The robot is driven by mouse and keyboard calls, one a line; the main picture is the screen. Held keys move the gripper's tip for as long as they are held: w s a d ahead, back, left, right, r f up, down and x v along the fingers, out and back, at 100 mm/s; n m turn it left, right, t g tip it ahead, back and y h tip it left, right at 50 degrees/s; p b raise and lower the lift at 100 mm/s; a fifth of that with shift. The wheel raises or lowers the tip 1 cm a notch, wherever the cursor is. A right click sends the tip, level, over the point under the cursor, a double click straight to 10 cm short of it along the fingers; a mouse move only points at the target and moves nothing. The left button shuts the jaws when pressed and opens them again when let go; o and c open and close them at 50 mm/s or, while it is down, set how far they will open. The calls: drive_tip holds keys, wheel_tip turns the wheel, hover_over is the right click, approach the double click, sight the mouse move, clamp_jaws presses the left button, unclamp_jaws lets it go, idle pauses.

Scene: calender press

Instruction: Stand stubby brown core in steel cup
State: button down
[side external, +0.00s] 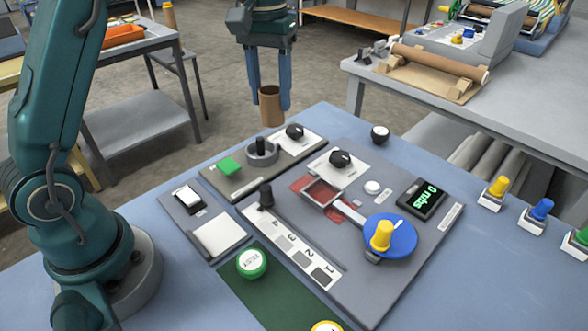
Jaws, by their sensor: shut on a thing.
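The stubby brown core (270,108) is a short hollow tube, held upright between the two blue fingers of my gripper (270,100). My gripper is shut on it, and its open top rim shows between the fingers. The core hangs in the air, above and slightly right of a round grey metal cup (263,157) in the picture, apart from it. The exact height of the core over the panel is hard to tell.
The larger panel carries a blue disc with a yellow knob (382,235) and a display (422,199).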

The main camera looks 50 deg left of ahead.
drive_tip(key=w+a+f+n, duration=0.1)
drive_tip(key=a+f+n, duration=0.1)
drive_tip(key=a, duration=0.4)
hover_over(260, 138)
drive_tip(key=shift+f, duration=2.1)
drive_tip(key=shift+f, duration=0.1)
drive_tip(key=shift+f, duration=1.4)
drive_tip(key=shift+f, duration=0.25)
drive_tip(key=shift+f, duration=0.85)
drive_tip(key=shift+f, duration=0.4)
